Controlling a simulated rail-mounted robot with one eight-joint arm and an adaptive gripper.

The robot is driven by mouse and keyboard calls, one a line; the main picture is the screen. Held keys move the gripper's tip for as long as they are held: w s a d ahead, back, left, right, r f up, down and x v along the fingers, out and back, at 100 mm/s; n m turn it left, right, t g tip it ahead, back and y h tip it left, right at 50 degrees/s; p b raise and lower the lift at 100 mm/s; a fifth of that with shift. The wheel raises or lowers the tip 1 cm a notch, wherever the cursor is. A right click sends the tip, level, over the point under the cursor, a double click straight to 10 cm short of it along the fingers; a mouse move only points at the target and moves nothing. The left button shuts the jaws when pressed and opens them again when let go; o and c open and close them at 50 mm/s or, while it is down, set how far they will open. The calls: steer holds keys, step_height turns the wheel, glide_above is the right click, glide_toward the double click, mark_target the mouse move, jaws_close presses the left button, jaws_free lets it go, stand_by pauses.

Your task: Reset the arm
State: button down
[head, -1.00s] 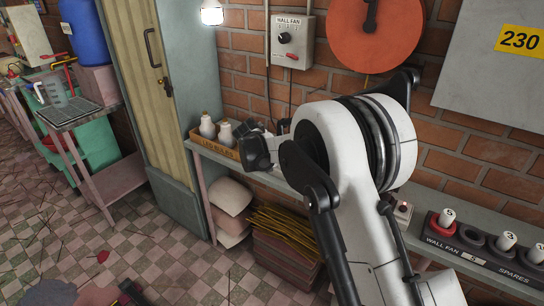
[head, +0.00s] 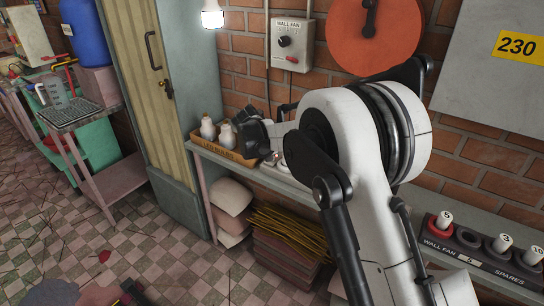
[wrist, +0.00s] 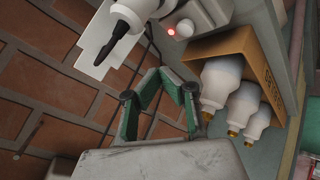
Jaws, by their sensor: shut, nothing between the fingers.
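My gripper (head: 254,136) shows in the head view as a dark shape above the wall shelf, beside a cardboard box of white bulbs (head: 222,153). My white arm hides part of the shelf behind it. In the wrist view my gripper (wrist: 165,76) has green-faced fingers with their tips together and nothing between them. The bulb box (wrist: 247,44) is to the right of the fingers there, with several white bulbs in it. The gripper looks apart from the box.
A wall fan switch box (head: 292,43) and a red disc (head: 374,32) are on the brick wall. A hanging bulb (head: 212,18) is at the top. A spares rack (head: 470,250) with numbered bulbs is at right. Sacks (head: 231,200) lie under the shelf. The tiled floor is partly open.

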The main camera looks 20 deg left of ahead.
steer(key=shift+r, duration=0.45)
steer(key=s+d+r+m+g, duration=0.1)
steer(key=s+d+r, duration=0.1)
steer(key=d+r, duration=0.55)
steer(key=s+d+r+m, duration=0.15)
steer(key=d+r, duration=0.35)
steer(key=d, duration=0.5)
steer(key=s+d+r+m, duration=0.1)
steer(key=s+d+r, duration=0.2)
steer(key=s+d, duration=0.4)
steer(key=s+d+r+m, duration=0.1)
steer(key=s+d+r, duration=0.3)
steer(key=d, duration=0.5)
steer(key=s+d+m+g, duration=0.1)
steer(key=s+d+m, duration=0.1)
steer(key=s+d, duration=1.1)
steer(key=s+d+f+m, duration=0.1)
steer(key=s+d+f, duration=0.1)
steer(key=s, duration=0.6)
steer(key=s+d+f+m, duration=0.1)
steer(key=s+d+f, duration=0.1)
steer(key=s+f, duration=0.3)
steer(key=s, duration=0.4)
steer(key=shift+s+f, duration=0.15)
steer(key=shift+s, duration=0.15)
